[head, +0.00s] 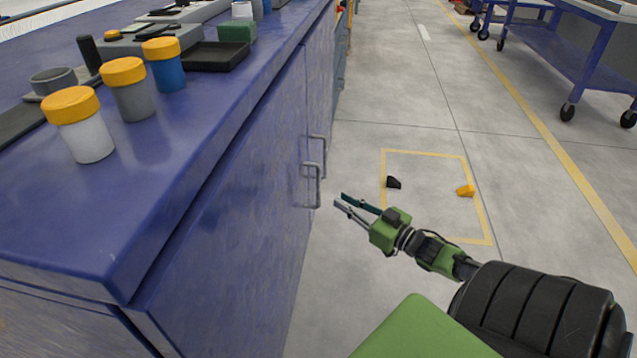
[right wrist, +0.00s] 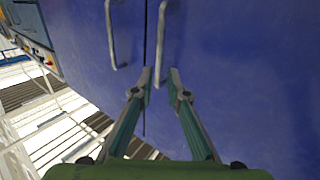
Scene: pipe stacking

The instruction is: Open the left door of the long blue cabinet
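The long blue cabinet (head: 235,190) runs along the left of the head view, its front facing the floor aisle. Its nearer door, the left one seen from the aisle, has a grey bar handle (head: 318,187) near the seam. The other door's handle (head: 321,148) is just beyond. My right gripper (head: 339,202) is open, its fingers pointing at the nearer handle. In the right wrist view the fingertips (right wrist: 160,77) lie on either side of that handle's end (right wrist: 162,45); contact cannot be told. Both doors look shut. My left gripper is not in view.
On the cabinet top stand jars with orange lids (head: 90,140) and a black tray (head: 215,56). On the floor, a yellow-taped square (head: 437,155) holds a small black piece (head: 393,182) and a yellow piece (head: 465,190). Blue carts (head: 580,50) stand far right.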

